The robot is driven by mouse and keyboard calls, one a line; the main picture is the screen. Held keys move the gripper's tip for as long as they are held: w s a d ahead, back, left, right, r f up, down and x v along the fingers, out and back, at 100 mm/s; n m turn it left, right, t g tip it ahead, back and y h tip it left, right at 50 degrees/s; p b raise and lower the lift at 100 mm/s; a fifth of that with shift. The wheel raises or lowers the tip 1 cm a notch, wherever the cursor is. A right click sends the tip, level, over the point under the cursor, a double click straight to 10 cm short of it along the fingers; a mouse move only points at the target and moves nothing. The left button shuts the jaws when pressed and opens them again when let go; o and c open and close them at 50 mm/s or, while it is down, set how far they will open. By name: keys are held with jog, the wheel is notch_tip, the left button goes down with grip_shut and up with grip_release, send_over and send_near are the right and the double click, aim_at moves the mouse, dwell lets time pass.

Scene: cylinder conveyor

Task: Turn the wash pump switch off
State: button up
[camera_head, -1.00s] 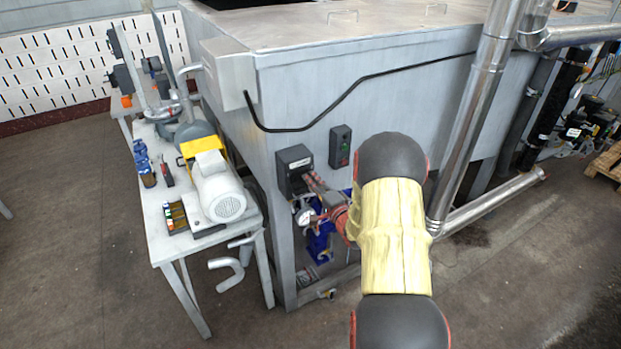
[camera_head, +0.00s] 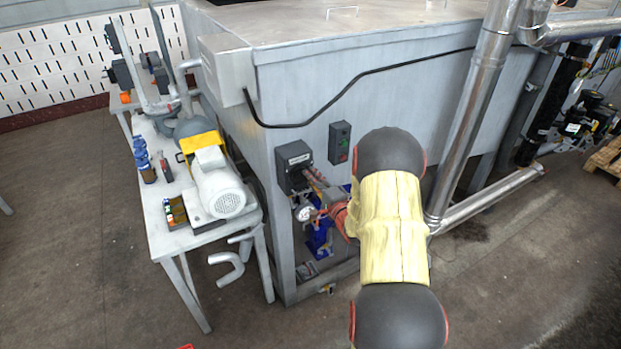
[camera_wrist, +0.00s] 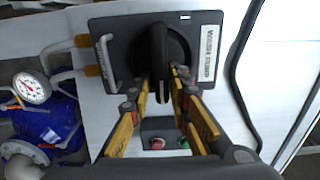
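The wash pump switch is a dark box (camera_head: 294,167) on the metal tank's front wall. In the wrist view it shows a black rotary knob (camera_wrist: 159,45) and a white label (camera_wrist: 206,53), rotated in the picture. The knob's grip bar lies along the picture's vertical. My gripper (camera_wrist: 161,77) is at the knob, with its yellow-sided fingers on either side of the bar's lower end. The fingers look apart, with narrow gaps beside the bar; contact is not clear. In the head view my gripper (camera_head: 318,183) reaches the box from the lower right.
A dark box with red and green buttons (camera_head: 339,142) is on the wall to the right. A pressure gauge (camera_wrist: 32,88) and blue pump parts (camera_wrist: 48,125) are near the switch. A bench (camera_head: 165,240) with a motor (camera_head: 219,190) stands at left. A black cable (camera_head: 350,92) crosses the wall.

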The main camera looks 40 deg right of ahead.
jog(key=shift+o, duration=1.2)
jog(key=v, duration=1.2)
